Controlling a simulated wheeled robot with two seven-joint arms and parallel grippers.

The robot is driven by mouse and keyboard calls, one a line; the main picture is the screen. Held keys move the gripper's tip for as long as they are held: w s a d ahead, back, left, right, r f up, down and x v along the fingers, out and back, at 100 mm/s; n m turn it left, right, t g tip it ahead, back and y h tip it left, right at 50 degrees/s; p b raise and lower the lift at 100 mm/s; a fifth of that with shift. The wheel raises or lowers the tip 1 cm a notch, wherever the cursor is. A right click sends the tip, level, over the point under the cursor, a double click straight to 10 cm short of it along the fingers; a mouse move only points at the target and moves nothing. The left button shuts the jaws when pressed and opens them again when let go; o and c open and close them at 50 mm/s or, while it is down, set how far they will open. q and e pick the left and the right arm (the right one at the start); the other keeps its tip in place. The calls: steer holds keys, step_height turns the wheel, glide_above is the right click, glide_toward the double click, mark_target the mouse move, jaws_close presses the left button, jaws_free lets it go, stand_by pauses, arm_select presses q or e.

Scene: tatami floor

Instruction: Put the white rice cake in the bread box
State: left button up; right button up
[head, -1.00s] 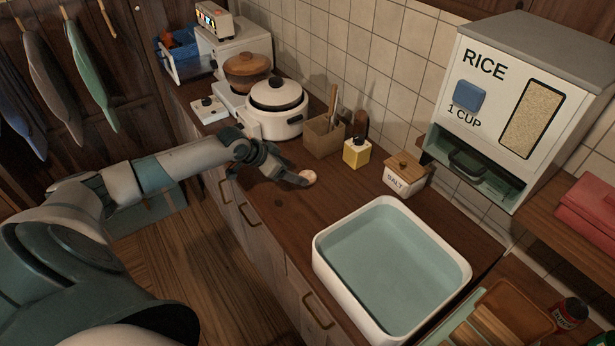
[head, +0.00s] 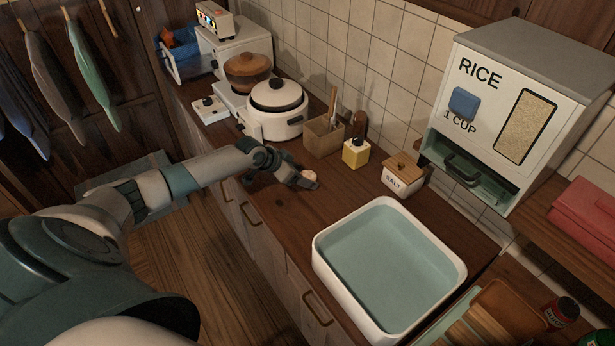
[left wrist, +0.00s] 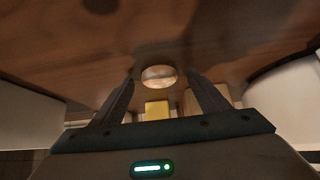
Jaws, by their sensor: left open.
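The small round white rice cake (head: 309,175) lies on the wooden counter, left of the salt box. My left gripper (head: 305,180) is low over the counter beside it, partly overlapping it in the head view. In the left wrist view the rice cake (left wrist: 158,76) shows between and just beyond the tips of my open left gripper (left wrist: 160,84), with nothing held. I cannot tell whether a finger touches it. I cannot make out a bread box for certain in these views. My right gripper is not in view.
A white basin (head: 325,265) stands in front on the right. A salt box (head: 398,178), a yellow jar (head: 356,153), a utensil holder (head: 322,138) and a rice cooker (head: 274,122) line the wall. The rice dispenser (head: 490,65) is at right. Bare counter lies between gripper and basin.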

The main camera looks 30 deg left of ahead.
arm_select(q)
steer(key=shift+c, duration=0.4)
steer(key=c, duration=1.2)
steer(key=shift+o, duration=0.2)
steer(key=shift+r, duration=0.1)
steer(key=shift+r+b, duration=0.35)
steer(key=shift+r, duration=0.2)
step_height(320, 180, up, 2)
steer(key=shift+r+b, duration=0.15)
steer(key=shift+b, duration=0.5)
steer(key=s+d+r+b, duration=0.2)
steer(key=s+d+r, duration=0.5)
steer(key=s+d, duration=0.1)
steer(key=shift+d+r+b, duration=0.25)
steer(key=shift+d+b, duration=0.05)
steer(key=shift+b, duration=0.1)
